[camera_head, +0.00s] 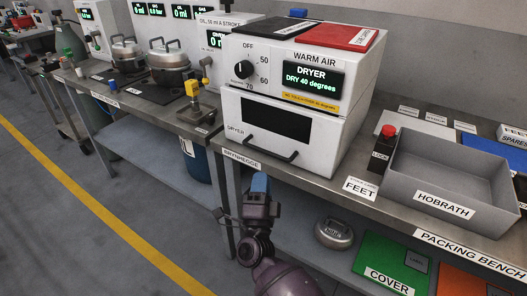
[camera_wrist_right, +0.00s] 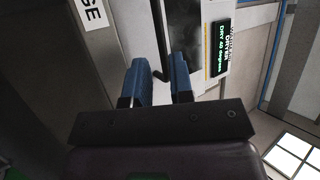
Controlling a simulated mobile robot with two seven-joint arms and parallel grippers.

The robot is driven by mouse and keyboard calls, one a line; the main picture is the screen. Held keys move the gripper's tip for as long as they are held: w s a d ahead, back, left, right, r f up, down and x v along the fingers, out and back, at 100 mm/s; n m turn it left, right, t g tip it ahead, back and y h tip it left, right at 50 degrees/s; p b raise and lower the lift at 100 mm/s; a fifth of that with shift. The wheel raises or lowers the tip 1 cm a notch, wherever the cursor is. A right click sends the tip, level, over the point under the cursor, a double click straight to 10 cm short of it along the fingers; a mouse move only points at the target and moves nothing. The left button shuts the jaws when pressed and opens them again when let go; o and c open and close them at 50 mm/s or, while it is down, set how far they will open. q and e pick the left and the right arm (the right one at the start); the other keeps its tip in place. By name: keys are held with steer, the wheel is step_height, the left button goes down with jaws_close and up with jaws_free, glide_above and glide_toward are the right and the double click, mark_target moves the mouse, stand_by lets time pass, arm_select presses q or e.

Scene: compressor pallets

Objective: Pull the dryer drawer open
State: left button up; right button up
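The dryer (camera_head: 300,65) is a white box on the bench with a dial and a green display reading "DRY 40 degrees". Its drawer (camera_head: 325,138) is the lower part, with a dark window and a black bar handle (camera_head: 262,150); it looks shut. My right gripper (camera_head: 260,183) is below and in front of the handle in the head view, apart from it. In the wrist view its two blue fingers (camera_wrist_right: 160,75) stand apart, with the dark handle (camera_wrist_right: 159,40) running between and beyond their tips. Contact cannot be told. My left gripper is not in view.
The bench edge (camera_head: 222,150) runs just below the drawer. A grey HOBRATH tray (camera_head: 440,205) and a red-topped LOCK block (camera_head: 381,150) stand right of the dryer. A yellow-topped fitting (camera_head: 195,100) and metal pots (camera_head: 168,68) stand left. The floor in front is clear.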

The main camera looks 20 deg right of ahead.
mark_target(265, 152)
steer(key=x, duration=0.8)
steer(key=shift+w, duration=0.1)
jaws_close()
